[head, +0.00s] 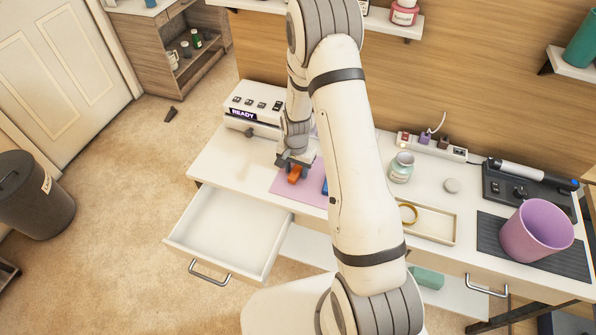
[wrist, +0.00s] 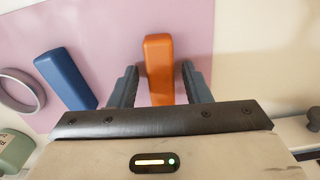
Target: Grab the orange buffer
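The orange buffer (wrist: 159,62) is a small orange block with rounded edges. It lies on a pink mat (wrist: 110,18) on the desk. In the wrist view my gripper (wrist: 160,82) is open, with one finger on each side of the block's near half and a thin gap visible on both sides. In the head view the orange buffer (head: 295,174) shows just below my gripper (head: 291,163), partly hidden by it. I cannot tell whether the fingers touch the mat.
A blue block (wrist: 66,78) lies left of the orange one, with a grey ring (wrist: 20,90) and green jar (wrist: 14,150) further left. In the head view, a white machine (head: 250,107) stands behind my gripper. An open drawer (head: 228,235) juts out in front.

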